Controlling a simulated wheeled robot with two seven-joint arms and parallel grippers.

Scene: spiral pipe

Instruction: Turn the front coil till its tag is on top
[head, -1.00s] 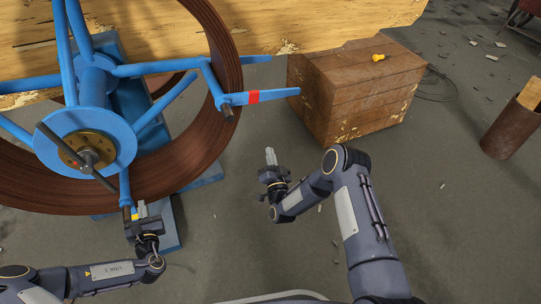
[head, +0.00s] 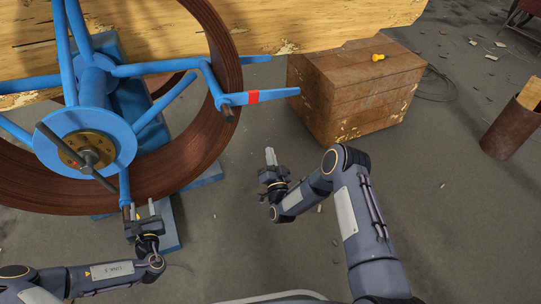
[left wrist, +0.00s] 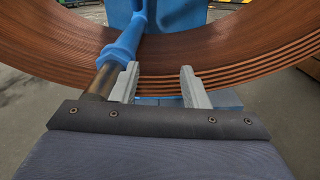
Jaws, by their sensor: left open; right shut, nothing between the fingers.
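The front coil (head: 229,65) is a large brown ring wound on a blue reel with a round hub (head: 85,141) and several blue spokes. A red tag (head: 253,97) sits on a blue arm that sticks out on the coil's right side. My left gripper (head: 143,208) is open at the coil's lower edge. In the left wrist view its fingers (left wrist: 158,75) are apart with nothing between them; a blue spoke with a dark end (left wrist: 101,82) lies just left of the left finger. My right gripper (head: 270,155) is shut and empty, over the floor right of the coil.
A worn brown wooden box (head: 340,88) with a yellow object (head: 378,57) on top stands right of the coil. A rusty cylinder (head: 509,133) stands at the far right. A wooden board (head: 300,18) runs behind. The floor between is mostly clear.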

